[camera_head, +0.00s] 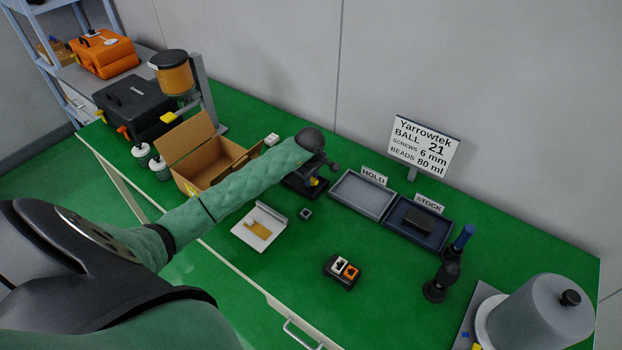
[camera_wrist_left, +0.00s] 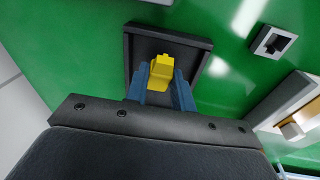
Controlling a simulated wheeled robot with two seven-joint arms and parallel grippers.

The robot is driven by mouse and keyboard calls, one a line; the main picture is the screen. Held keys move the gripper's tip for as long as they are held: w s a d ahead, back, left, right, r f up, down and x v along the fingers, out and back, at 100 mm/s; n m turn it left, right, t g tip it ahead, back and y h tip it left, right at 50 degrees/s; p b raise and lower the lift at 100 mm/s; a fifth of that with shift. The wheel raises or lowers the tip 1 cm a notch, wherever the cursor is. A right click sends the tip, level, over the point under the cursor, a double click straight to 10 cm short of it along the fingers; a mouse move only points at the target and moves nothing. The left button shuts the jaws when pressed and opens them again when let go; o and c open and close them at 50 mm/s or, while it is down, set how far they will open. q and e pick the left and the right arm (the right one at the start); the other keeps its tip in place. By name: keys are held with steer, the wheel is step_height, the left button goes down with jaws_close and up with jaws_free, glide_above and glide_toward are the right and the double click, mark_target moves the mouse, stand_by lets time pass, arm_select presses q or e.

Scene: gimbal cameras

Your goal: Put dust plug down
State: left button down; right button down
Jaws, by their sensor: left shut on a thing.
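The yellow dust plug (camera_wrist_left: 161,68) is held between the two blue-grey fingers of my left gripper (camera_wrist_left: 160,84) in the wrist view. The plug is over a small black tray (camera_wrist_left: 203,62); I cannot tell whether it touches the tray floor. In the head view, my left gripper (camera_head: 318,176) is at the far middle of the green bench, over the same black tray (camera_head: 296,187), and a bit of the yellow plug (camera_head: 313,182) shows below it. My right gripper is not in view.
A small grey square socket piece (camera_head: 306,213) and a white tray (camera_head: 243,232) lie near the black tray. An open cardboard box (camera_head: 196,163) is to the left. The grey HOLD tray (camera_head: 346,198) and dark STOCK tray (camera_head: 396,227) are to the right. The front middle bench is mostly clear.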

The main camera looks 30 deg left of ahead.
arm_select(q)
steer(key=shift+f, duration=0.1)
steer(key=c, duration=1.6)
jaws_free()
steer(key=o, duration=0.4)
steer(key=shift+c, duration=0.2)
steer(key=shift+o, duration=0.3)
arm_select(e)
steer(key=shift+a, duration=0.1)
arm_select(q)
steer(key=shift+r, duration=0.2)
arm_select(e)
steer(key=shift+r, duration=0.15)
arm_select(q)
step_height(320, 180, up, 12)
steer(key=s+d+p, duration=0.1)
steer(key=s+p, duration=0.1)
steer(key=p, duration=0.1)
steer(key=shift+f, duration=0.15)
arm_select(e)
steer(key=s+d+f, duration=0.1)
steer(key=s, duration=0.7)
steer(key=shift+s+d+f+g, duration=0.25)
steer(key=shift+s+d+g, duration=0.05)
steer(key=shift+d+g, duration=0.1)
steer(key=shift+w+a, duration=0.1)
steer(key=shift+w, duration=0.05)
